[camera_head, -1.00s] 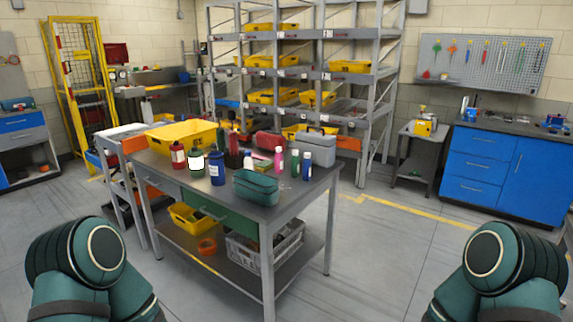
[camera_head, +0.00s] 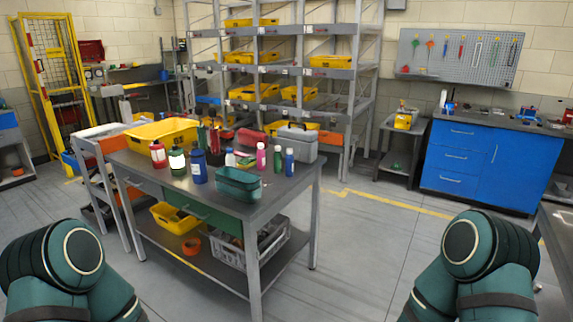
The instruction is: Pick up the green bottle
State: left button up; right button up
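A slim green bottle (camera_head: 278,161) stands upright on the grey metal table (camera_head: 262,205), between a pink bottle (camera_head: 261,157) and a slim blue bottle (camera_head: 289,162). A wider dark green bottle with a white label (camera_head: 177,162) stands further left, between a red bottle (camera_head: 158,155) and a larger blue bottle (camera_head: 198,168). My arms show only as teal links at the lower left and lower right, apart from the table. Neither gripper is in view.
A teal container (camera_head: 238,186) sits at the table's near edge, a grey toolbox (camera_head: 297,143) behind the slim bottles, and a yellow bin (camera_head: 162,131) at the back left. Blue cabinets (camera_head: 458,160) stand at the right. Floor between table and cabinets is clear.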

aim_at(278, 156)
jog(key=i+l, duration=0.5)
jog(key=i, duration=0.2)
jog(key=i+l+u, duration=0.1)
jog(key=i+l, duration=0.4)
jog(key=i, duration=0.2)
